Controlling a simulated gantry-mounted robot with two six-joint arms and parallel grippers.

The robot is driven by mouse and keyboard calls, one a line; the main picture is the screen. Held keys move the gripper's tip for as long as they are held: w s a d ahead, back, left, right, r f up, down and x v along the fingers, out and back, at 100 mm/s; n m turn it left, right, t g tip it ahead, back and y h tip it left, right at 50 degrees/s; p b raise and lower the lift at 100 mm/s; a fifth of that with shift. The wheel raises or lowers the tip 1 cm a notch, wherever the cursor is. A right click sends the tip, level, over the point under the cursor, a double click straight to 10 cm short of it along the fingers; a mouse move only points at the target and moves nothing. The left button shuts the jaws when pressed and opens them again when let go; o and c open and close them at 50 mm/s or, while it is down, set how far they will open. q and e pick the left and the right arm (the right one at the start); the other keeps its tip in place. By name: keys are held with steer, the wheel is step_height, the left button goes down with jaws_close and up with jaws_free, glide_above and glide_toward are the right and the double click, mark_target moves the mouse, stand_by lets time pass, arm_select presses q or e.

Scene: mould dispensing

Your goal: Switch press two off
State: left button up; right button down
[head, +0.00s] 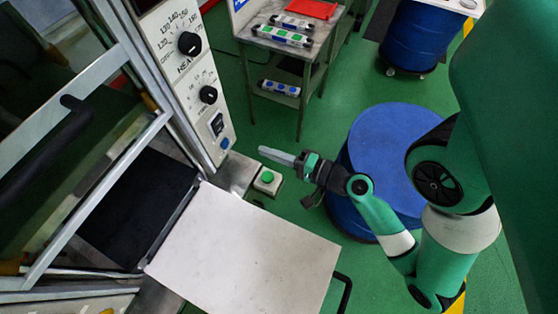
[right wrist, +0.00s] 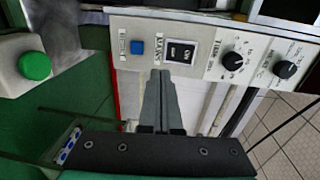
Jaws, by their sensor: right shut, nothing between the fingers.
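The press control panel (head: 190,75) stands at the upper left in the head view. It carries a black rocker switch (head: 217,124), which shows in the right wrist view (right wrist: 180,52) with a white "ON" mark. A blue button (right wrist: 137,48) is beside the switch. No press number is readable. My right gripper (head: 265,151) is shut and empty, pointing at the panel from the right. In the right wrist view its fingertips (right wrist: 160,72) appear just below the switch and blue button; contact cannot be told. My left gripper is not in view.
A green button box (head: 267,180) is below my right gripper. A pale flat plate (head: 240,250) extends from the press at the front. A blue drum (head: 390,135) stands under my right arm. A side table (head: 325,38) holds a red tray and striped blocks. Green floor is open between.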

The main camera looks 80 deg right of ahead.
steer(key=shift+f+v, duration=0.25)
steer(key=shift+v, duration=1.1)
